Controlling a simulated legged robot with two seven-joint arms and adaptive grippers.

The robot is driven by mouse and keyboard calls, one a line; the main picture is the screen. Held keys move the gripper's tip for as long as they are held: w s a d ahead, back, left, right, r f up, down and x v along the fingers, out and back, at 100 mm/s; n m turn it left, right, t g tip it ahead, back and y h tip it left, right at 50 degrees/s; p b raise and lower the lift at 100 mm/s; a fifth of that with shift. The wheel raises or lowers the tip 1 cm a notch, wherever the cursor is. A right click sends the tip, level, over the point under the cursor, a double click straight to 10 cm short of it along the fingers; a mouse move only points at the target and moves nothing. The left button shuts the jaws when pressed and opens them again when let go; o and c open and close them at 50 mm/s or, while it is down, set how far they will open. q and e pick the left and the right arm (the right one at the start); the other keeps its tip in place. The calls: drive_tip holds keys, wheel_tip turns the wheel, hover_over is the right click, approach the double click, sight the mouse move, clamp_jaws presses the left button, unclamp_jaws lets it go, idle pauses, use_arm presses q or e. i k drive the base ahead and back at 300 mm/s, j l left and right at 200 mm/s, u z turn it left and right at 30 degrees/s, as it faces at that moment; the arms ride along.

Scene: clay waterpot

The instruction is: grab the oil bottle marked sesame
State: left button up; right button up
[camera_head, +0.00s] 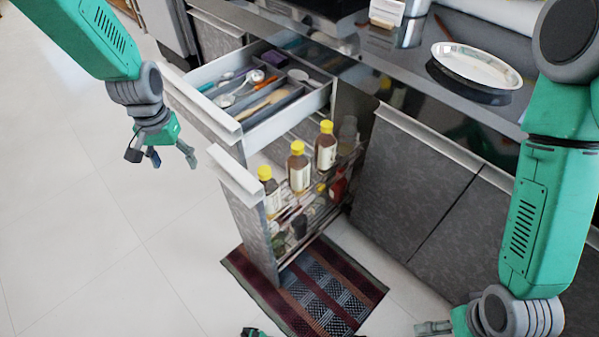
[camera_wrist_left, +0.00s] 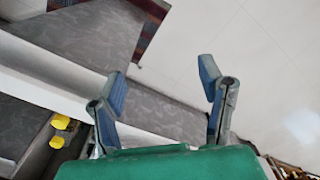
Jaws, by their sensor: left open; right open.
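Three yellow-capped bottles with pale labels stand in a row on the upper rack of the pulled-out cabinet: a front one (camera_head: 268,192), a middle one (camera_head: 298,172) and a rear one (camera_head: 325,150). The label writing is too small to read, so I cannot tell which is sesame. My left gripper (camera_head: 172,158) is open and empty, in the air left of the bottles and the drawer. In the left wrist view its fingers (camera_wrist_left: 163,85) are spread, with two yellow caps (camera_wrist_left: 60,122) low at left. My right gripper (camera_head: 432,328) is open at the bottom edge, partly cut off.
An open drawer with utensils (camera_head: 262,85) sits above the bottle rack. The rack's front panel (camera_head: 245,215) stands beside the bottles. More bottles sit on the lower rack. A counter with an oval plate (camera_head: 476,66) is at right. A patterned rug (camera_head: 345,290) lies below. The left floor is clear.

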sight(298, 165)
drive_tip(key=i+l, duration=0.1)
drive_tip(key=l, duration=0.25)
drive_tip(key=i+l, duration=0.1)
drive_tip(key=l, duration=0.2)
drive_tip(key=i+l, duration=0.15)
drive_tip(key=l, duration=0.2)
drive_tip(key=i+l, duration=0.1)
drive_tip(key=l, duration=0.2)
